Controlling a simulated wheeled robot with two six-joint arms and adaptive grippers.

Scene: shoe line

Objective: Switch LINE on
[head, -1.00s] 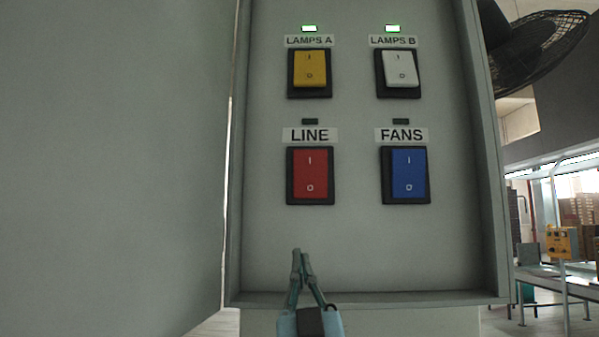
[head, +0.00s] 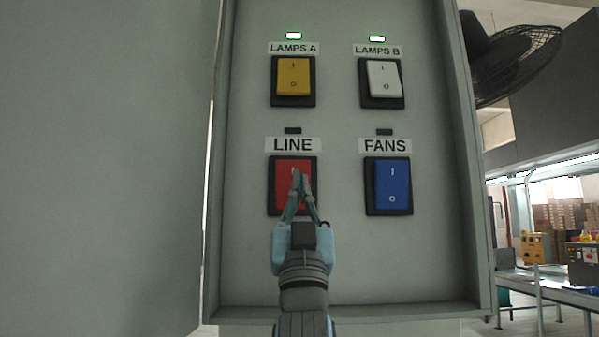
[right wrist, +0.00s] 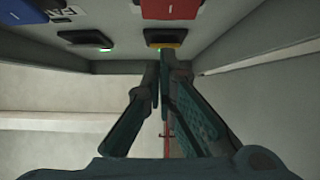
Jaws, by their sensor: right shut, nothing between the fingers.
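The red LINE rocker switch (head: 282,177) sits in a black frame under the LINE label (head: 292,145) on the grey panel. Its indicator (head: 293,130) above the label is dark. My right gripper (head: 300,174) is shut and empty, its fingertips in front of the rocker's upper half near the "I" mark. I cannot tell whether the tips touch it. Fingers and wrist hide part of the rocker's lower half. In the right wrist view the red rocker (right wrist: 170,8) shows at the top edge, beyond the fingers. My left gripper is not in view.
The yellow LAMPS A switch (head: 293,76) and white LAMPS B switch (head: 382,78) are above, with lit green indicators. The blue FANS switch (head: 392,184) is to the right, its indicator dark. The box's side wall (head: 462,190) and bottom lip (head: 350,311) stand out around the panel.

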